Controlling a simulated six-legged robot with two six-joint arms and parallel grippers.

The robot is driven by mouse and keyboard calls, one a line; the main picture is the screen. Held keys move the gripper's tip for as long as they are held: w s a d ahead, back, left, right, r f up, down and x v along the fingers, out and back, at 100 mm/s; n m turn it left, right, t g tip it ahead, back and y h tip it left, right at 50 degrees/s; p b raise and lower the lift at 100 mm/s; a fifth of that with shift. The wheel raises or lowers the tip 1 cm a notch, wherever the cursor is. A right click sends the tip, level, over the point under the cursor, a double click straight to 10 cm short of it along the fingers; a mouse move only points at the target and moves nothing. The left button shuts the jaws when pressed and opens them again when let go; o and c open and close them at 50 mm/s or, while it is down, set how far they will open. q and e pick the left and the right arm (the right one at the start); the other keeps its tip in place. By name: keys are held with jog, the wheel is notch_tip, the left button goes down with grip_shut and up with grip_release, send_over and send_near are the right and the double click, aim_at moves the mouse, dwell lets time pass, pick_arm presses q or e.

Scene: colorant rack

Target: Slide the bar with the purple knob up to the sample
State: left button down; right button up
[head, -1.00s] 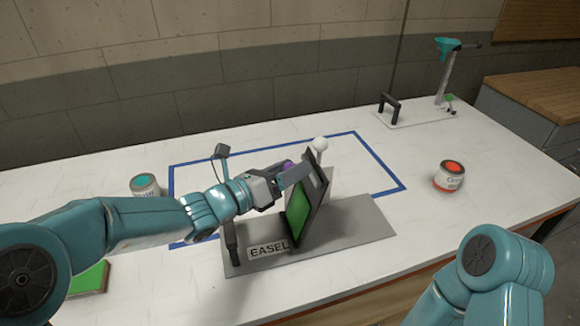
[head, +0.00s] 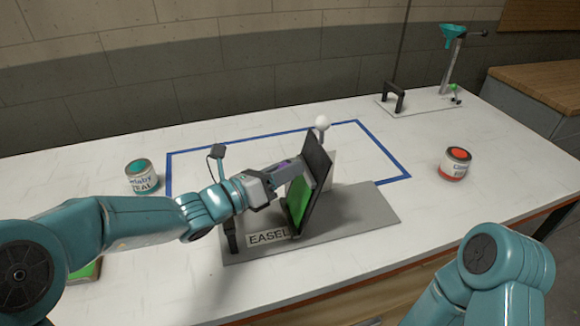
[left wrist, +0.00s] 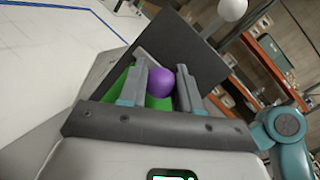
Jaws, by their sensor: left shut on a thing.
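The easel stands on a grey base (head: 365,212) with an EASEL label. Its dark tilted panel (head: 318,152) carries a green sample (head: 299,203) on the left-facing side. My left gripper (head: 284,170) reaches in from the left, close to the panel. The purple knob (head: 284,163) shows only as a small patch there. In the left wrist view the purple knob (left wrist: 160,83) sits between the two fingers, with the green sample (left wrist: 122,86) and dark panel behind it. My left gripper is shut on the knob. The bar is mostly hidden. My right gripper is out of view.
A teal paint can (head: 142,178) stands at left and a red-orange one (head: 455,164) at right. A white ball (head: 322,122) tops a post behind the panel. A stand with a teal funnel (head: 452,38) is at the back right. Blue tape (head: 225,145) outlines the table behind the easel.

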pick_arm(q)
jog(key=shift+a+f, duration=0.1)
jog(key=shift+f, duration=0.1)
jog(key=c, duration=0.8)
grip_release()
jog(key=v, duration=1.6)
jog(key=shift+s+b, duration=0.2)
jog(key=shift+b, duration=0.2)
